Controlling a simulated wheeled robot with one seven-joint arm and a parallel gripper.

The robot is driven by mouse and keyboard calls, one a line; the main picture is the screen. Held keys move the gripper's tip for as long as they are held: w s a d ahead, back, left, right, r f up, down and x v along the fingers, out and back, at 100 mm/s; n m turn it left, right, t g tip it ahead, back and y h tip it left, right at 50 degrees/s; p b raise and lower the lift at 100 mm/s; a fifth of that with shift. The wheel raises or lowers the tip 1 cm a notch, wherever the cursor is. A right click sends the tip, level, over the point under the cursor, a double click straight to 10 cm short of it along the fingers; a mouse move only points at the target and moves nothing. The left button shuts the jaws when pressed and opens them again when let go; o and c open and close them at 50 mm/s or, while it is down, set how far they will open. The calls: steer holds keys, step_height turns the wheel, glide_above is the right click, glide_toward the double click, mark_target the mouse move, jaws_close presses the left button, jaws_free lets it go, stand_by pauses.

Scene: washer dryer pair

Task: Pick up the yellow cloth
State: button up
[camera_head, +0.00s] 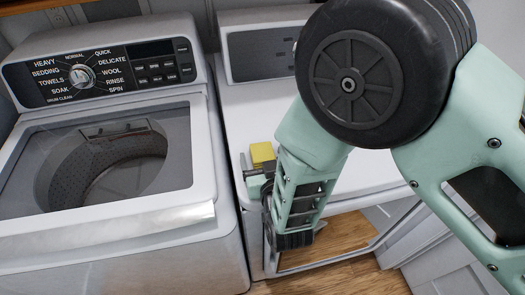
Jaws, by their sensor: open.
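The yellow cloth (262,153) shows as a small yellow block shape on the white top of the dryer, near its left edge. My gripper (256,174) is just in front of the cloth in the picture, at the end of my green arm. Its jaws are open, and only a small dark part of them shows. The wrist hides much of them and perhaps the lower part of the cloth. I cannot tell whether the gripper touches the cloth.
The washer (118,225) stands to the left, its glass lid (100,160) down and its control panel (105,73) at the back. The dryer (245,115) has a raised back panel. Its front shows an opening, with wood floor (340,280) below. My arm covers the right side.

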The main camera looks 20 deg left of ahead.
mark_target(264, 156)
steer(key=shift+c, duration=0.2)
steer(key=c, duration=1)
steer(key=shift+c, duration=0.2)
steer(key=shift+r+b, duration=1.2)
steer(key=shift+r, duration=3.8)
